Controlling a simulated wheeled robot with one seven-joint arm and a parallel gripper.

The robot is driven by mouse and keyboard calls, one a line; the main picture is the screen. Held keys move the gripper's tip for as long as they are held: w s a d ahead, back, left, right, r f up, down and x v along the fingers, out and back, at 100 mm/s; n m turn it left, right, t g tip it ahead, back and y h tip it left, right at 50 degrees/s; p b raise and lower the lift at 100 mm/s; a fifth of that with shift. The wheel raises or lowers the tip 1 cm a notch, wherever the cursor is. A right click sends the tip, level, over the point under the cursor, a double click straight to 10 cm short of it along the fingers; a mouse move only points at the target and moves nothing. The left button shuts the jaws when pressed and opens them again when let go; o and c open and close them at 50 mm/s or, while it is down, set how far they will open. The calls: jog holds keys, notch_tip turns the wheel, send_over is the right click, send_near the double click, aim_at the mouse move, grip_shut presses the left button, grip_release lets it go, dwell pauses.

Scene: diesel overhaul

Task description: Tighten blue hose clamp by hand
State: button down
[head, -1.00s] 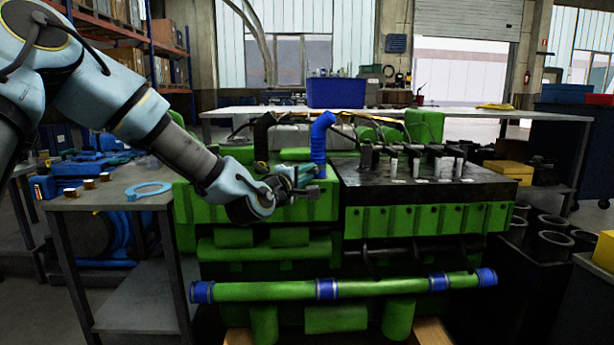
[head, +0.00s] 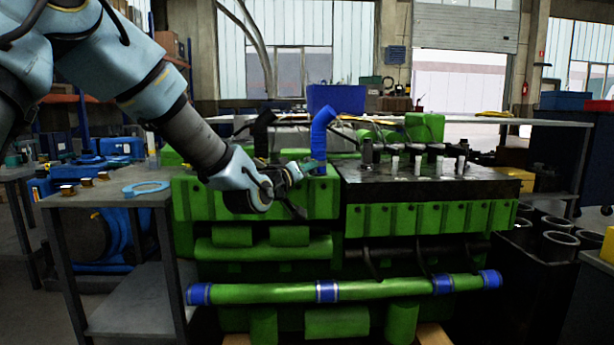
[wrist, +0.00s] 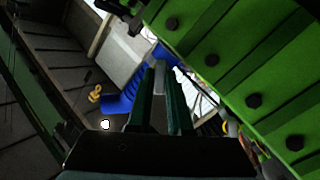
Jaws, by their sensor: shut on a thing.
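The blue hose (head: 322,135) stands upright on the left block of the green engine (head: 250,200) and bends at its top. My gripper (head: 303,167) is close at the left of the hose's foot. In the wrist view, my gripper's green fingers (wrist: 160,85) are shut on a pale grey piece (wrist: 161,78), taken as part of the blue hose clamp. The clamp itself does not show clearly in the head view, where my gripper and the small scale obscure it.
A black hose (head: 262,134) stands just left, behind my forearm. The dark-topped cylinder head (head: 425,183) lies to the right. A green pipe (head: 390,290) crosses the front.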

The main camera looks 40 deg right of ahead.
jog(key=shift+w+m+b, duration=0.15)
jog(key=shift+m+b, duration=13.55)
jog(key=shift+m, duration=3.5)
jog(key=c, duration=0.8)
grip_release()
jog(key=shift+a+r, duration=0.1)
jog(key=shift+r, duration=0.1)
